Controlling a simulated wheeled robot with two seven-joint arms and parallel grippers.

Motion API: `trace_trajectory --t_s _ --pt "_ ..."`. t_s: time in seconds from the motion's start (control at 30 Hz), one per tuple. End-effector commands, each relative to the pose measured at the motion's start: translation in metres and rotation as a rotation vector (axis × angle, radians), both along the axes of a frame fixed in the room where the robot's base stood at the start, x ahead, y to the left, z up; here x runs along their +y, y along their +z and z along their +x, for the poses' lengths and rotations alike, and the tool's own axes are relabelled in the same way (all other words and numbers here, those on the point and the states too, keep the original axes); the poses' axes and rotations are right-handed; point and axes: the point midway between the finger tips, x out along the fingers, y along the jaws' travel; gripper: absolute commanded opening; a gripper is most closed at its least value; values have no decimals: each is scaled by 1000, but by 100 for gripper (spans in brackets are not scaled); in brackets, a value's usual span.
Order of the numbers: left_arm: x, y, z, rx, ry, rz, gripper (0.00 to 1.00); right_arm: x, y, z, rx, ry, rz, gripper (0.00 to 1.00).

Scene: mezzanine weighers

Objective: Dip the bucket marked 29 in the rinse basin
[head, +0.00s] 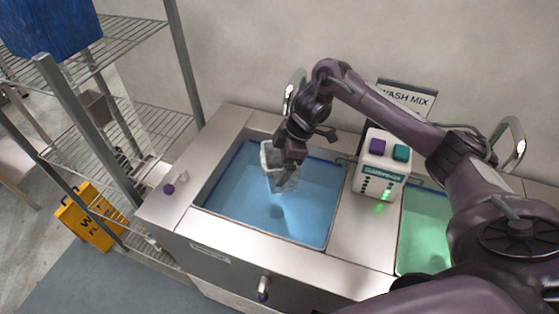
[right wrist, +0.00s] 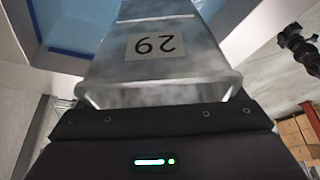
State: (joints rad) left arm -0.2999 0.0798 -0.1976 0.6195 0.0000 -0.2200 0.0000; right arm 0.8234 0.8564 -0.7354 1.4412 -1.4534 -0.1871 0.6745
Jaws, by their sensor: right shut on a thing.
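The bucket marked 29 (head: 271,160) is a pale grey metallic container. Its 29 label reads upside down in the right wrist view (right wrist: 152,47). My right gripper (head: 292,166) is shut on the bucket, with the jaws partly hidden by the wrist. Bucket and gripper are over the left basin of blue liquid (head: 235,201), inside its rim as seen from the head. Whether the bucket's bottom touches the liquid is not clear. No readable label names this basin as the rinse one. My left gripper is not in view.
A white dispenser (head: 380,163) with purple and teal buttons stands between the blue basin and a green basin (head: 422,226). A WASH MIX sign (head: 406,97) is behind it. Chrome taps stand at the back. A wire rack (head: 150,120) and yellow floor sign (head: 90,217) are left.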

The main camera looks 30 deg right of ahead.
Motion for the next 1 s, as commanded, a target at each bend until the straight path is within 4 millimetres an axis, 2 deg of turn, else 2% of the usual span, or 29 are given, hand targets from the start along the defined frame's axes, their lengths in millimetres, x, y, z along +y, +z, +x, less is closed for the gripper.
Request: trace_trajectory --t_s 0.03,0.37,1.0 --pt "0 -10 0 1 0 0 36 0 -9 1 -3 0 1 54" --pt "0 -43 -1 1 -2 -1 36 0 -39 1 -3 -1 1 54" --pt "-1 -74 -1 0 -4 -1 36 1 -99 0 -2 0 2 54"
